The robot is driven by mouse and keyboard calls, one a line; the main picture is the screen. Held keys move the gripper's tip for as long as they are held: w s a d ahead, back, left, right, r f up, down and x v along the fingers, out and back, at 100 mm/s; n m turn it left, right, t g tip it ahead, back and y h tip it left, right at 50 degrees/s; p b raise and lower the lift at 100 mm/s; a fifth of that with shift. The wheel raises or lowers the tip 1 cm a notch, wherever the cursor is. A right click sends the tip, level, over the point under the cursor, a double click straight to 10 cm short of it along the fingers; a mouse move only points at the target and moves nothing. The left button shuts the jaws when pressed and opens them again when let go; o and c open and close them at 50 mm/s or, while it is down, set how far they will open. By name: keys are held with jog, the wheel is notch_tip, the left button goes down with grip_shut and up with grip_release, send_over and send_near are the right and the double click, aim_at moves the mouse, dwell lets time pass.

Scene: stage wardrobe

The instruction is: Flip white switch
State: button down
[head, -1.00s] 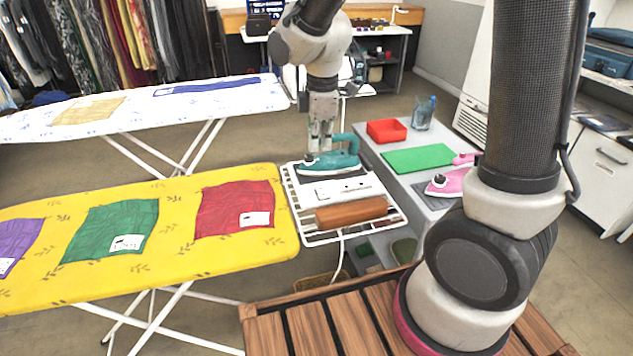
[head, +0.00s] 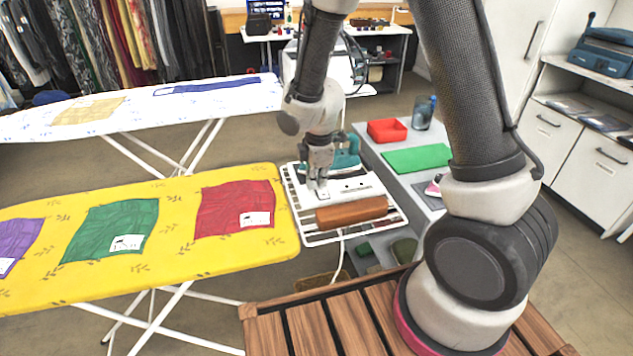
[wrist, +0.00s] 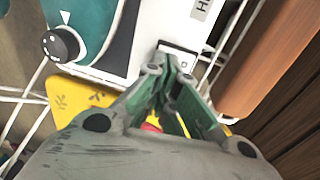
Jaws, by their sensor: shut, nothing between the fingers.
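My gripper (head: 318,188) is shut and empty, pointing down at the strip's left end. In the wrist view, the fingertips (wrist: 168,72) are right at the switch and partly cover it; I cannot tell whether they touch or which way the switch is tipped.
A brown roll (head: 352,212) lies in front on the wire rack (head: 318,238).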

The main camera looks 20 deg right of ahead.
jog(key=shift+f, duration=0.3)
jog(key=shift+w, duration=0.1)
